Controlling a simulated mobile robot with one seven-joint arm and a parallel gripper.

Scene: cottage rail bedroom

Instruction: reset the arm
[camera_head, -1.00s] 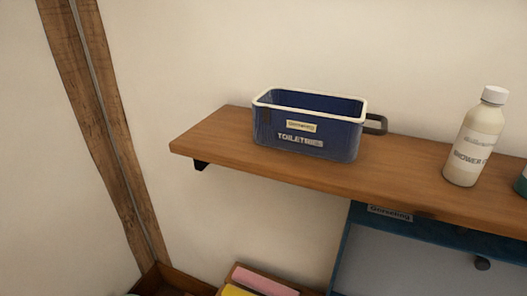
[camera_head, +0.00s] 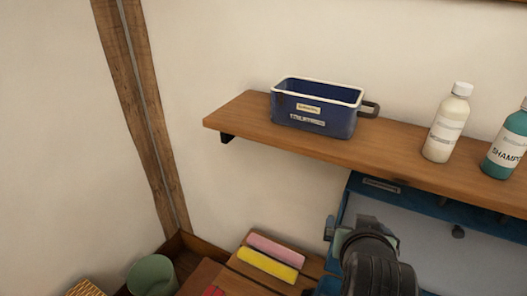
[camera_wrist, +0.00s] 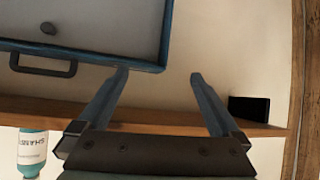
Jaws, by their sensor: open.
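My gripper (camera_wrist: 159,74) shows in the wrist view with its two blue fingers apart and nothing between them. That view looks upside down, with the wooden shelf (camera_wrist: 185,118) crossing behind the fingers. A dark part of my arm (camera_head: 375,262) rises at the lower middle-right of the head view, in front of the blue-framed cabinet (camera_head: 341,212) under the shelf. I cannot make out the fingers there.
The shelf (camera_head: 237,117) holds a blue toiletries bin (camera_head: 316,113), a white bottle (camera_head: 446,126) and a teal shampoo bottle (camera_head: 507,143). Below stand a green cup (camera_head: 152,274) and pink (camera_head: 276,249) and yellow (camera_head: 267,265) items.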

